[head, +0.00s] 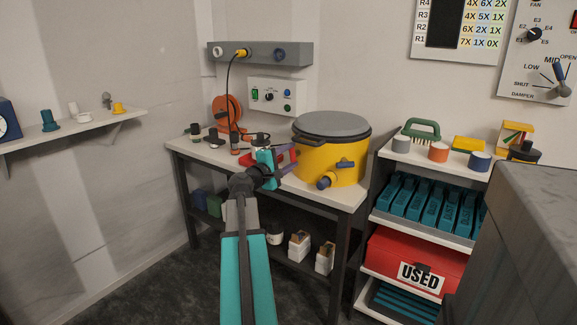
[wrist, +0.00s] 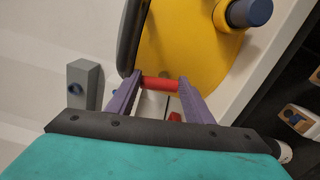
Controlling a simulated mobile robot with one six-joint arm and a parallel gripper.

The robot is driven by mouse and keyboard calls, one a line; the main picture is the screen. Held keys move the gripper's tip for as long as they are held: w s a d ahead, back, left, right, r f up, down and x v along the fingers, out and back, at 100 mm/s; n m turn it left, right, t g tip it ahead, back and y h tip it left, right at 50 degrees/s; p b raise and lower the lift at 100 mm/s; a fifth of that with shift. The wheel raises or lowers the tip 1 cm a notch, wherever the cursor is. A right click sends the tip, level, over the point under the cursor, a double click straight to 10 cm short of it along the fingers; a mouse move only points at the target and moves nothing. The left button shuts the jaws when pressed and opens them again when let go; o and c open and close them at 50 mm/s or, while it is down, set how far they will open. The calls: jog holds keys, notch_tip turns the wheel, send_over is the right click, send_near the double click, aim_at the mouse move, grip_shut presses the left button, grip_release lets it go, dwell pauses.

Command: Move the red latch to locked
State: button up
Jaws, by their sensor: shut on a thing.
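The red latch shows in the wrist view as a short red bar (wrist: 160,83) beside the yellow drum (wrist: 180,42). My gripper (wrist: 160,92) has its two purple fingers at either end of this bar, shut on it. In the head view my gripper (head: 287,160) reaches to the left side of the yellow drum (head: 320,158) with its dark grey lid (head: 334,124). The latch is mostly hidden there by the fingers and wrist. A smaller red piece (wrist: 175,117) shows below the bar in the wrist view. I cannot tell the latch's position from these views.
The drum has a blue-ended outlet (head: 325,182) low at its front. An orange reel (head: 227,113) and a black hanging cable (head: 229,80) are left of my gripper on the bench (head: 186,149). A shelf with teal cases (head: 430,205) stands to the right.

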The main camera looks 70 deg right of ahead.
jog(key=shift+d+m+b, duration=0.1)
jog(key=shift+m+b, duration=0.85)
jog(key=shift+m, duration=0.05)
jog(key=o, duration=1)
jog(key=shift+o, duration=0.2)
jog(key=p+v, duration=0.2)
jog(key=v, duration=1.1)
jog(key=shift+a, duration=0.4)
